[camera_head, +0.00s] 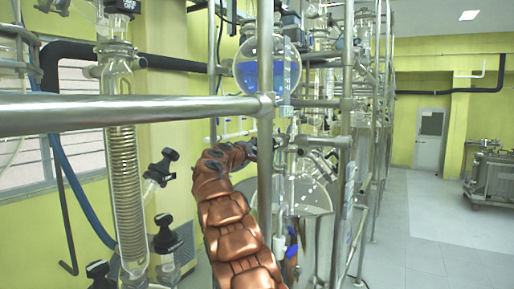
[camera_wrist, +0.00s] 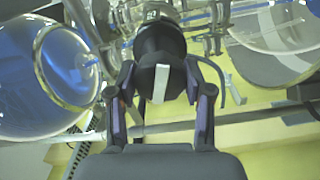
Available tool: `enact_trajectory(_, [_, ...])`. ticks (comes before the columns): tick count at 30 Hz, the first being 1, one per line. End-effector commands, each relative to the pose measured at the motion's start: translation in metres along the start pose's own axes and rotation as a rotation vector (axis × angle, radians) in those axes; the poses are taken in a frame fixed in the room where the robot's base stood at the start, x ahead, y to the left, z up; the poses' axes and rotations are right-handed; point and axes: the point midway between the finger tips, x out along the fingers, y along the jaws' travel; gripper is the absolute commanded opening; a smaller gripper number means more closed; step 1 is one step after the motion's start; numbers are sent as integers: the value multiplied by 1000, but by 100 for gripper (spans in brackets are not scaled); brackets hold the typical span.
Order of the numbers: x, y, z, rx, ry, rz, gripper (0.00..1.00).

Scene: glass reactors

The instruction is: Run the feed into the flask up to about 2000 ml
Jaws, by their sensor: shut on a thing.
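A round glass vessel (camera_head: 266,68) with blue liquid hangs in the frame, and what looks like the same vessel fills the left of the wrist view (camera_wrist: 40,75). Below it in the head view is a large clear glass vessel (camera_head: 312,198); its liquid level and any marks cannot be read. My gripper (camera_wrist: 160,95) is shut on a black valve knob (camera_wrist: 160,50) with a pale bar across its front. In the head view my gripper (camera_head: 277,146) is small and partly hidden behind a steel post, just below the blue vessel.
A thick horizontal steel rail (camera_head: 130,112) and an upright post (camera_head: 265,190) stand close before my arm. A coiled glass condenser (camera_head: 124,180) and black-knobbed valves (camera_head: 163,165) are at left. Open floor (camera_head: 430,225) lies at right.

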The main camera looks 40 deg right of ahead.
Motion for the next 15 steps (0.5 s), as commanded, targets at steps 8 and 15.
enact_trajectory(8, [0, -1, 0, -49, 1, -1, 16])
enact_trajectory(15, [0, -1, 0, -52, 1, -1, 16])
